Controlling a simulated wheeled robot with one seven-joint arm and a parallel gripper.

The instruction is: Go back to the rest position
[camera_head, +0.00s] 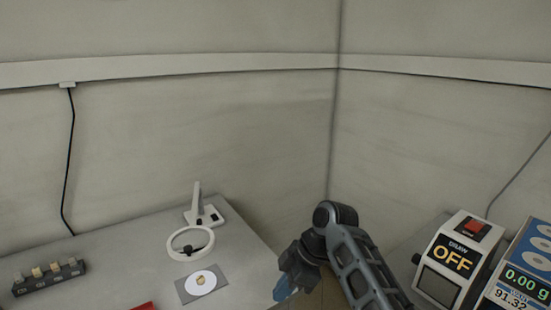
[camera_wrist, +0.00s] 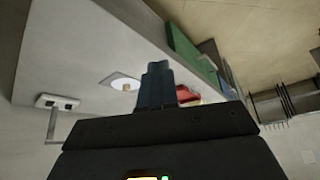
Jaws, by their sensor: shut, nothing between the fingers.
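My gripper (camera_head: 284,291) is low in the middle of the head view, beside the right edge of the left table. Its blue fingertips point down and are partly cut off by my own arm and the frame's bottom. In the wrist view the fingers (camera_wrist: 157,84) are together and hold nothing. My arm reaches up from the bottom right of the head view and bends at the wrist.
The left table (camera_head: 120,262) bears a black rack (camera_head: 49,278) of small pieces, a ring magnifier (camera_head: 190,243), and a white disc (camera_head: 201,283) with a tan piece on it. A box marked OFF (camera_head: 452,257) and a blue scale (camera_head: 520,270) stand at right.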

